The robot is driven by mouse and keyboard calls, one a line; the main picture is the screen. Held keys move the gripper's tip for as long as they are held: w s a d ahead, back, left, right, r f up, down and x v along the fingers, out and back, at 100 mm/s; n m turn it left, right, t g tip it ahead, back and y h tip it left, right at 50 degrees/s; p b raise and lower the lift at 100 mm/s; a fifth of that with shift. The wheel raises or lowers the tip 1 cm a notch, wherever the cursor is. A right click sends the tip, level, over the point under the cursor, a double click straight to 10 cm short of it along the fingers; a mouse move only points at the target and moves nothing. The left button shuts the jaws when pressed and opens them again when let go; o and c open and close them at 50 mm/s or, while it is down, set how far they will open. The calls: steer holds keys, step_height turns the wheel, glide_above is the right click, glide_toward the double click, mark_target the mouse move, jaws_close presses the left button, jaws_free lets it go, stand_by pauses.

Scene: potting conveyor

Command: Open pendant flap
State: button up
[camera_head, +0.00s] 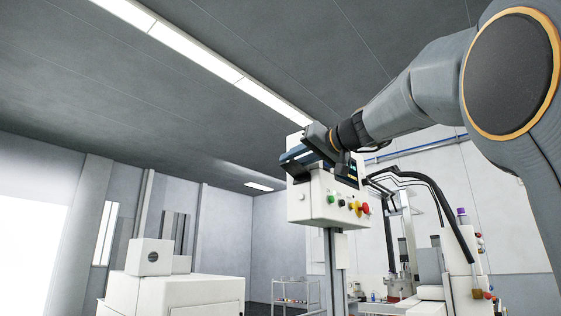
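The pendant (312,207) is a white box on a grey post, right of centre. Green, dark, yellow and red buttons sit along its lower front. A screen with small coloured marks (352,168) shows at its upper right. My gripper (300,160) is at the upper front of the pendant, with my arm reaching in from the right. It covers much of the pendant's upper face, so I cannot make out the flap or its position. The finger gap is too small and dark to read, and contact with the pendant cannot be told.
Black hoses (435,192) and a white machine (457,250) stand right of the pendant. A white cabinet (200,295) with a box on top stands lower left. A wire cart (296,291) is at the back. The air left of the pendant is free.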

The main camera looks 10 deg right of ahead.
steer(key=p+x, duration=0.1)
steer(key=x, duration=0.3)
steer(key=shift+w+a+p, duration=0.15)
steer(key=shift+w+p, duration=0.05)
steer(key=shift+p, duration=0.15)
jaws_close()
